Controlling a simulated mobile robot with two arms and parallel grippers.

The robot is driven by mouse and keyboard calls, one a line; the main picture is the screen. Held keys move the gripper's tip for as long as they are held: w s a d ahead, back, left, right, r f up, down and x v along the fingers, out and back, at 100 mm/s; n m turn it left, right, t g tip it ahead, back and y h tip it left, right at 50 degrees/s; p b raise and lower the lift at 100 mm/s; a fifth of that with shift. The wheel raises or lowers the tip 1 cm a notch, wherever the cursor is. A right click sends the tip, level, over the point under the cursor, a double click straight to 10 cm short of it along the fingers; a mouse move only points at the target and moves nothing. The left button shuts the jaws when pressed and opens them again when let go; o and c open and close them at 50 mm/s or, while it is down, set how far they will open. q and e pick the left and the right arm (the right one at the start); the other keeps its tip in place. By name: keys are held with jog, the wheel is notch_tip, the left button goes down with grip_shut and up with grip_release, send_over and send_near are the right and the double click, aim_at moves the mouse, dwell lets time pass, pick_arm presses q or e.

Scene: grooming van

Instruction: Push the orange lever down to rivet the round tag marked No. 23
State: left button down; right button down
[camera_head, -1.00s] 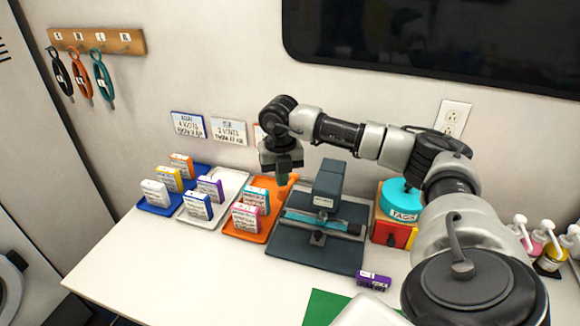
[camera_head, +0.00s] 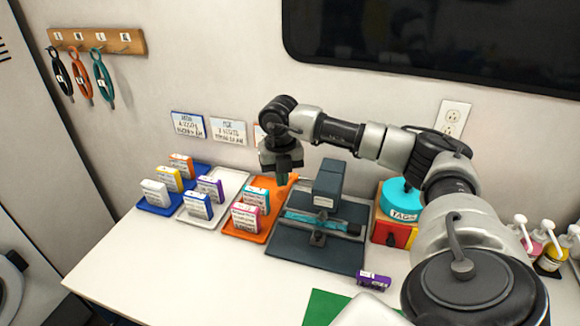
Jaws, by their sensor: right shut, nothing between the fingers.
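The dark grey rivet press (camera_head: 327,190) stands on its flat base plate (camera_head: 290,257) in the middle of the table. A teal collar (camera_head: 335,223) lies across the press, under its head. The orange lever (camera_head: 292,178) shows only as a short end to the left of the press head. My right gripper (camera_head: 288,172) is shut, points down, and is at the lever's end. I cannot tell whether it touches the lever. The round tag and its number are too small or hidden to make out. My left gripper is not in view.
Blue, white and orange (camera_head: 252,236) trays with small boxes stand left of the press. A tub marked TAGS (camera_head: 401,199) stands on a red and yellow box to its right. A purple box (camera_head: 373,280) lies in front. The table's front left is clear.

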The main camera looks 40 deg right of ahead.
aim_at(282, 191)
jog(key=shift+f, duration=0.15)
jog(key=shift+f+b, duration=2.5)
jog(key=shift+f, duration=1.1)
notch_tip(282, 191, up, 2)
jog(key=shift+r+p, duration=0.25)
jog(key=shift+p, duration=0.7)
notch_tip(282, 191, up, 11)
jog(key=p, duration=0.7)
jog(key=shift+f, duration=0.15)
